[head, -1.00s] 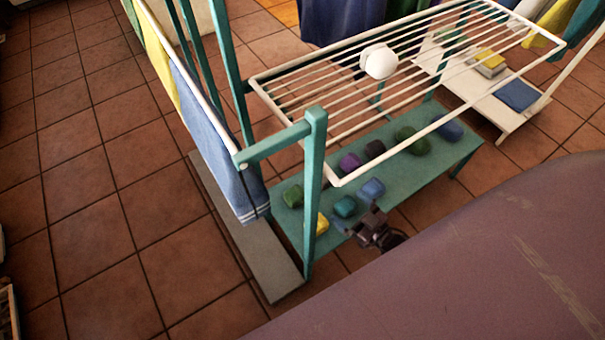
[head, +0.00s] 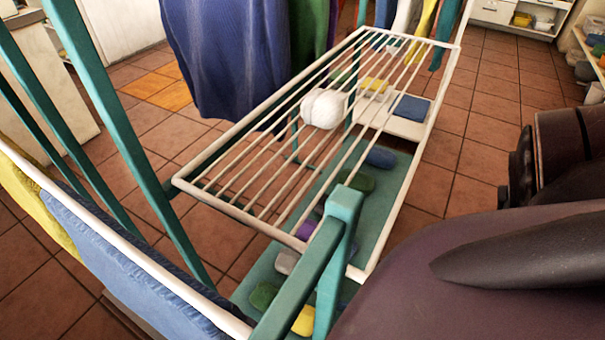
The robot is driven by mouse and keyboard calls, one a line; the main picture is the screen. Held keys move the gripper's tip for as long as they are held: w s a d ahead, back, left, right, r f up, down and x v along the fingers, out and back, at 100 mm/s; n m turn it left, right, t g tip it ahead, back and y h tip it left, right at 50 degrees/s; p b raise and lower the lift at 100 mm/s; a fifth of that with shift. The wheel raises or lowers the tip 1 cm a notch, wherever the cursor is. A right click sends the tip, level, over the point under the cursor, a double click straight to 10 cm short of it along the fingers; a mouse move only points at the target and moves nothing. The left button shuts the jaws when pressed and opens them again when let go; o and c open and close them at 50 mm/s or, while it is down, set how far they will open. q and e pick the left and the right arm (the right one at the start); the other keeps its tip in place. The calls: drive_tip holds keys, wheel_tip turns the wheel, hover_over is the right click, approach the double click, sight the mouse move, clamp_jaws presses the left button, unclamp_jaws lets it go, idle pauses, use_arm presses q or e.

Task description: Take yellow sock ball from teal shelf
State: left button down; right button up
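The yellow sock ball (head: 304,321) lies on the teal shelf (head: 398,184) under the drying rack, near the bottom edge of the head view. The rack's teal post partly covers it. A green sock ball (head: 264,296) lies beside it on the left. My own dark body part covers the lower right of the view. A dark jointed part of mine shows at the right edge, but I make out no fingertips on it. Neither gripper can be made out, and nothing is seen touching the yellow sock ball.
Teal posts and a blue towel (head: 130,262) stand at the left. Other sock balls, including a purple one (head: 306,230), lie along the shelf. Tiled floor is clear at right.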

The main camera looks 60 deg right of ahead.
sight(311, 321)
drive_tip(key=b+x, duration=0.1)
drive_tip(key=x, duration=0.5)
drive_tip(key=shift+s+a+f, duration=0.15)
drive_tip(key=shift+a+f, duration=0.05)
drive_tip(key=shift+w, duration=0.3)
drive_tip(key=c, duration=0.8)
